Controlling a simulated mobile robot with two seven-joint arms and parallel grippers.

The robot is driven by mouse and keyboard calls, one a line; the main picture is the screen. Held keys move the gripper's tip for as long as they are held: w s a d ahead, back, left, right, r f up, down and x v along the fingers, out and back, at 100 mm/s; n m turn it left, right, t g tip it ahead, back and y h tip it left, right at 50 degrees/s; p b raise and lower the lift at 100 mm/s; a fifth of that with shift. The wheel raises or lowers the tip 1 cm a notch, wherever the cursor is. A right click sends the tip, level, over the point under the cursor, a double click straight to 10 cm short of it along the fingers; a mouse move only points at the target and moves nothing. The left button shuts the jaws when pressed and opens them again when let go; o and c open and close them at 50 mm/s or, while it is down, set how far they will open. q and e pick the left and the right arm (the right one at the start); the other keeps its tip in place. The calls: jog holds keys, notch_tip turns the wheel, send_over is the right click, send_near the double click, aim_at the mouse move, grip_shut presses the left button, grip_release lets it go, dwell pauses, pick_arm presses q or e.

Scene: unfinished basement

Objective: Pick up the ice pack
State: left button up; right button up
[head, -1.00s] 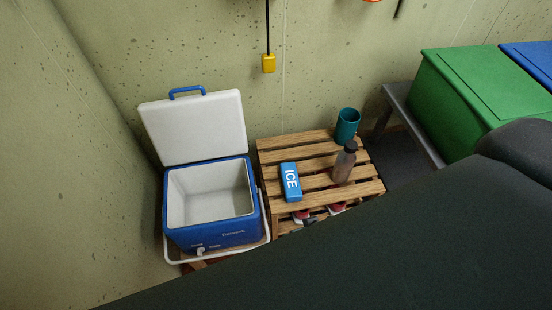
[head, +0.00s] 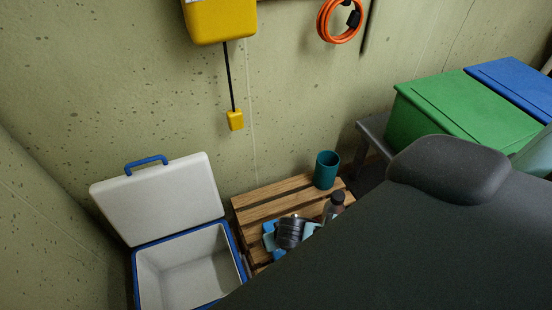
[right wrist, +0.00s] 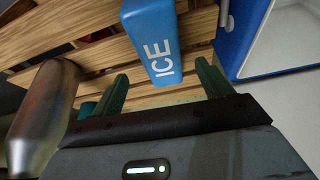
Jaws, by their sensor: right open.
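The ice pack (right wrist: 152,40) is a blue block with white "ICE" lettering, lying on a slatted wooden crate (right wrist: 75,60). In the right wrist view my right gripper (right wrist: 162,72) is open, with its two green fingers on either side of the pack's near end. Whether the fingers touch it I cannot tell. In the head view my right wrist and gripper (head: 290,233) are over the crate and hide most of the pack. My left gripper is not in view.
A grey bottle (right wrist: 45,110) stands close beside my right gripper; its cap shows in the head view (head: 337,198). A teal cup (head: 327,170) stands at the crate's back. An open blue-and-white cooler (head: 185,262) is left of the crate. Green (head: 465,110) and blue (head: 515,83) bins are right.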

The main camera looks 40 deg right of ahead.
jog(key=shift+w+f, duration=0.1)
jog(key=shift+f, duration=0.15)
jog(key=b+x, duration=0.1)
jog(key=x, duration=0.3)
jog(key=shift+f, duration=0.2)
jog(key=shift+w+f, duration=0.15)
jog(key=shift+f, duration=0.15)
jog(key=c, duration=1.1)
jog(key=shift+r, duration=0.1)
jog(key=shift+c, duration=0.9)
